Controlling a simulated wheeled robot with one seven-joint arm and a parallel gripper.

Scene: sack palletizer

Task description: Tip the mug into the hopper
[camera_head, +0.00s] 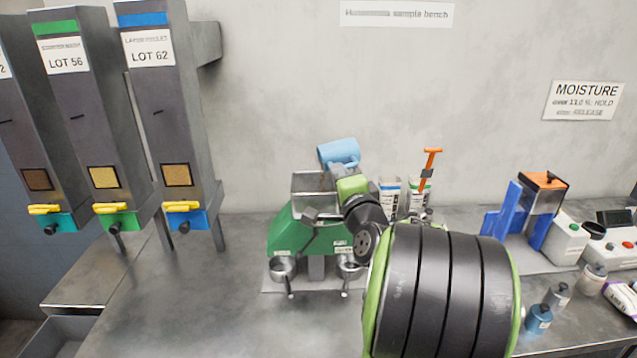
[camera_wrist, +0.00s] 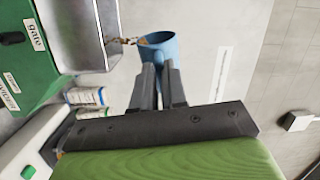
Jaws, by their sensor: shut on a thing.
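The light blue mug (camera_head: 338,152) is held tilted above the hopper's back in the head view. My gripper (camera_wrist: 159,82) is shut on the mug (camera_wrist: 164,43), whose side is between the fingers in the wrist view. Brown grain-like contents show at the mug's mouth, and some pieces appear between the mouth and the hopper (camera_wrist: 84,35). The grey metal hopper (camera_head: 308,183) sits on a green divider machine (camera_head: 288,235) with two metal cups (camera_head: 282,268) below its front. My arm hides the machine's right part, and the hopper's inside is not clearly visible.
Several tall grey bins stand at left, including LOT 62 (camera_head: 165,110). Behind my arm are labelled containers (camera_head: 390,192) and an orange-handled tool (camera_head: 428,170). A blue-framed device (camera_head: 530,205) and small bottles (camera_head: 540,317) are at right. The bench's left front (camera_head: 180,310) is clear.

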